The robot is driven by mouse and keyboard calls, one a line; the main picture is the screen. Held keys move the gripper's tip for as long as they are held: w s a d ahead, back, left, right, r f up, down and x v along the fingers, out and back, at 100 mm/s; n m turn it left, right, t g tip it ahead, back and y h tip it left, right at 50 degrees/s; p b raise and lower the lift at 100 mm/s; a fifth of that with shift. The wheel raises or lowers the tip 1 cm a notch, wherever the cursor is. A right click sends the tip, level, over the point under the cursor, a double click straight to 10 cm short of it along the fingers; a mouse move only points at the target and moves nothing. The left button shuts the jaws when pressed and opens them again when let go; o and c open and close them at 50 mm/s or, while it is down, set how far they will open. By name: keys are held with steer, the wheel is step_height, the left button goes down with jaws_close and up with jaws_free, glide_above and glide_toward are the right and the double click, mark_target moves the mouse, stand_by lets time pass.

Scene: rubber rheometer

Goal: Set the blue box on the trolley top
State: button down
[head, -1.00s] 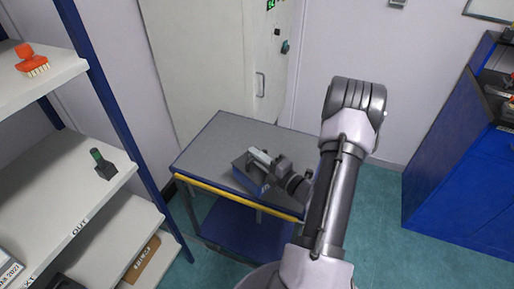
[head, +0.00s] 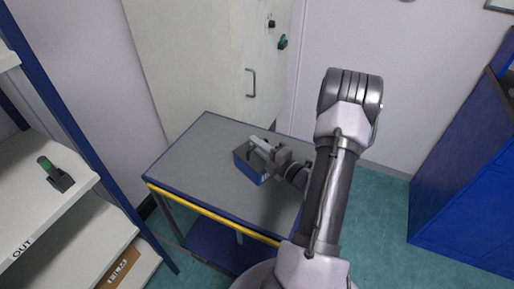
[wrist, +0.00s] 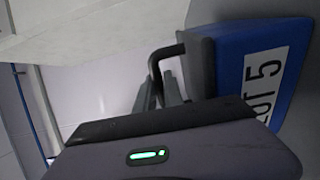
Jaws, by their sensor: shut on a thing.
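The blue box (head: 249,172), with a dark grey top, is over the trolley top (head: 205,150) in the head view. Whether it touches the surface or hangs just above it, I cannot tell. My gripper (head: 262,148) is shut on the box at its upper part and hides some of it. In the wrist view the blue box (wrist: 290,85) is at the right, with a white label ending in "5". A dark handle (wrist: 163,54) sticks out from its grey part, by my fingers.
The grey trolley top has free room left of and in front of the box, up to its yellow front edge (head: 212,215). A white shelf rack (head: 60,215) stands at the left, a blue cabinet (head: 465,170) at the right. A pale door (head: 200,60) is behind.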

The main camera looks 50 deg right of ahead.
steer(key=c, duration=1.5)
jaws_free()
steer(key=shift+o, duration=0.2)
